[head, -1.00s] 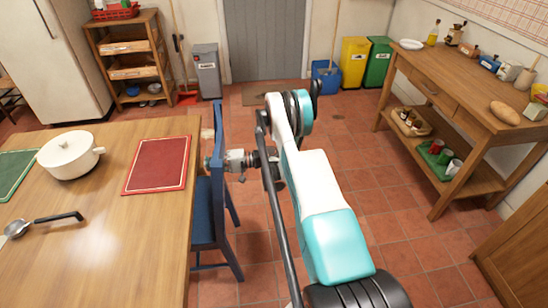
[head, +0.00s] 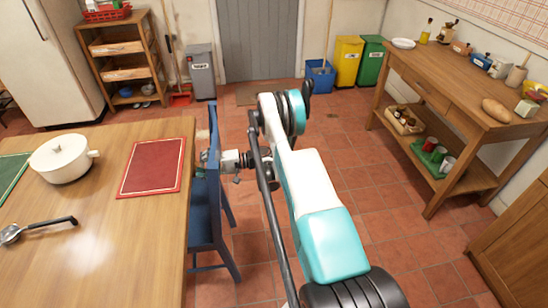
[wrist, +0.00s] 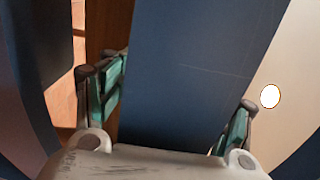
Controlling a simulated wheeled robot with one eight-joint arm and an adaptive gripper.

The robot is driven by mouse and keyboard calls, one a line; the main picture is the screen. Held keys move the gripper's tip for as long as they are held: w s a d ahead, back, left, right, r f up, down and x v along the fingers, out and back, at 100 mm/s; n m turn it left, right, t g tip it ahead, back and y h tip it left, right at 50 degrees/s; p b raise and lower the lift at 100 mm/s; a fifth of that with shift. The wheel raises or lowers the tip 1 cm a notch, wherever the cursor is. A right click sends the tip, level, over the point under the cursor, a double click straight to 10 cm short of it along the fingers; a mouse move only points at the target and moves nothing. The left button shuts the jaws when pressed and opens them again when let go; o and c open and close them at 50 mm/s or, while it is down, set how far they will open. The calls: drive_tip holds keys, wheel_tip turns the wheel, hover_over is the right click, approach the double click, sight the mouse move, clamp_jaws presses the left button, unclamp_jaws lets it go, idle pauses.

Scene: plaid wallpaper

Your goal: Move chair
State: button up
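The blue chair (head: 205,215) stands upright at the right edge of the wooden table (head: 90,250), its back rising above the tabletop. In the head view my gripper (head: 222,160) is at the chair's back, on the side away from the table. In the wrist view the blue back slat (wrist: 195,75) of the chair runs between my fingers (wrist: 170,110). A green pad lies against each side of the slat, so my gripper looks shut on it. The table hides part of the chair.
A white pot (head: 62,158), a red mat (head: 152,166) and a ladle (head: 38,229) lie on the table. A wooden side table (head: 450,85) stands at the right. Tiled floor (head: 350,150) is clear between. Bins (head: 200,72) line the back wall.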

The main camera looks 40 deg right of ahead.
drive_tip(key=shift+d, duration=0.15)
idle(0.4)
drive_tip(key=v, duration=1.2)
